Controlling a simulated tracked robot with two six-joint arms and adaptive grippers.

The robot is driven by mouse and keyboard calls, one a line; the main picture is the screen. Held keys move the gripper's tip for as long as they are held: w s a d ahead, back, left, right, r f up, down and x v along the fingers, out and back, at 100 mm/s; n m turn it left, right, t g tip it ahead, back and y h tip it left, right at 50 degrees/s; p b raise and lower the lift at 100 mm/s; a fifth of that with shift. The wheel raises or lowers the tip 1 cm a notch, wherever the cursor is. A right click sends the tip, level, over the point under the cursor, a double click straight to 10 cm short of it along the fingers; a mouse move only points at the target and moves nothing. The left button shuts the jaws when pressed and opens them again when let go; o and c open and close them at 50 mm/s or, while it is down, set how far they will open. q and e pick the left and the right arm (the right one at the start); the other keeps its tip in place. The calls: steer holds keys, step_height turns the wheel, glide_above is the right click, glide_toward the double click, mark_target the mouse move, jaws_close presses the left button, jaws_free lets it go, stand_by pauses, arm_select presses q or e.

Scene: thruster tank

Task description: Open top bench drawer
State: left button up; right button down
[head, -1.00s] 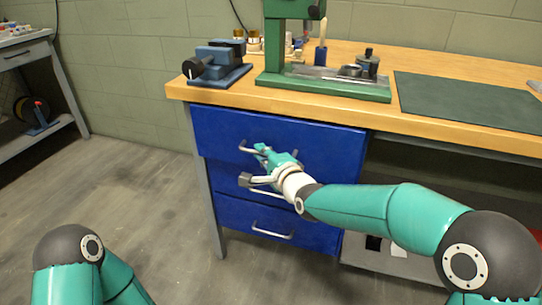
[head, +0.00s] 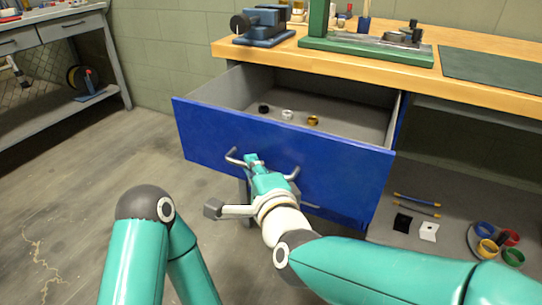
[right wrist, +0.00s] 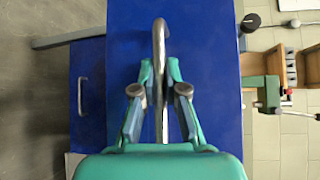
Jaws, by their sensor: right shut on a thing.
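The top bench drawer (head: 330,172) has a blue front and is pulled well out from under the wooden bench top (head: 380,64). Its grey inside shows a black ring (head: 263,109), a pale ring (head: 287,114) and a brass ring (head: 313,120). My right gripper (head: 254,162) is at the drawer front, shut on the drawer's metal bar handle (head: 233,157). In the right wrist view the handle (right wrist: 160,60) runs between the two fingers of the gripper (right wrist: 160,75). My left arm shows at the lower left, but its gripper is outside the view.
A blue vise (head: 264,24) and a green press (head: 365,46) stand on the bench. A side table (head: 62,30) stands at the left; open floor lies between.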

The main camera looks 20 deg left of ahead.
steer(key=shift+s+a+f, duration=0.1)
steer(key=shift+s+f, duration=0.05)
steer(key=shift+s, duration=0.4)
steer(key=shift+s+a+f, duration=0.1)
steer(key=shift+s+f, duration=0.05)
steer(key=shift+s, duration=0.35)
steer(key=c, duration=1.3)
jaws_free()
steer(key=shift+w, duration=0.1)
steer(key=shift+o, duration=0.5)
steer(key=shift+r, duration=0.15)
steer(key=f+v, duration=0.1)
steer(key=v, duration=0.6)
steer(key=shift+d+r, duration=0.15)
steer(key=shift+r, duration=0.3)
